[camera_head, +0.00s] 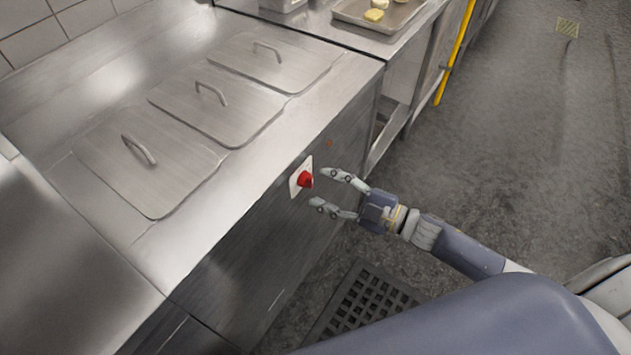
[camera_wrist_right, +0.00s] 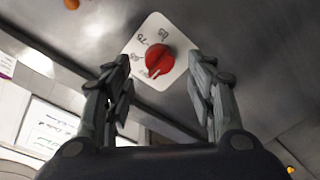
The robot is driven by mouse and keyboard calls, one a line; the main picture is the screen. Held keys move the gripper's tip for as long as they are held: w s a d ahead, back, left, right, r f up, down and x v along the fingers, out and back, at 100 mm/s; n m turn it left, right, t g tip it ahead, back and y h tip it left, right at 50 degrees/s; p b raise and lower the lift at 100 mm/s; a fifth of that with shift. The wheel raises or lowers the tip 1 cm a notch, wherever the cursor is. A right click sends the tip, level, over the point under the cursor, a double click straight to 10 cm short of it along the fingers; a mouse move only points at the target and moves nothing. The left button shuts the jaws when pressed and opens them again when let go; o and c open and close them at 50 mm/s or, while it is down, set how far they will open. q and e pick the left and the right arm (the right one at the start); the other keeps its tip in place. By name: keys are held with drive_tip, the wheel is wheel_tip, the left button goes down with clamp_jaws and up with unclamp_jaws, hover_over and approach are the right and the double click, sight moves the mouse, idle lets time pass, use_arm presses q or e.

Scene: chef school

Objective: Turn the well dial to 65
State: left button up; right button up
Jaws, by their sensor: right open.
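The well dial is a red knob (camera_head: 305,180) on a white plate (camera_head: 295,178) on the front panel of the steel well counter. In the right wrist view the red dial (camera_wrist_right: 159,60) sits on its white plate (camera_wrist_right: 136,45), which bears black numbers around it; some look like 75, 85 and 65, but they are tilted and small. My right gripper (camera_head: 325,188) is open, its fingertips pointing at the dial and just short of it. In the wrist view the fingers (camera_wrist_right: 158,75) stand either side of the dial, apart from it. My left gripper is not in view.
Three lidded wells (camera_head: 150,160) are set in the steel counter top above the dial. A tray (camera_head: 380,14) with yellow food stands on the counter beyond. A floor grate (camera_head: 365,300) lies below my right gripper. The grey floor at the right is clear.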

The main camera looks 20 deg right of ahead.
sight(307, 181)
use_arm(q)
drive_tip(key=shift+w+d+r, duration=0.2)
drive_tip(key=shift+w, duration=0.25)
use_arm(e)
drive_tip(key=x, duration=0.3)
drive_tip(key=shift+w+a, duration=0.1)
drive_tip(key=c, duration=1.1)
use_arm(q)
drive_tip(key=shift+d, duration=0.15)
use_arm(e)
drive_tip(key=shift+o, duration=0.2)
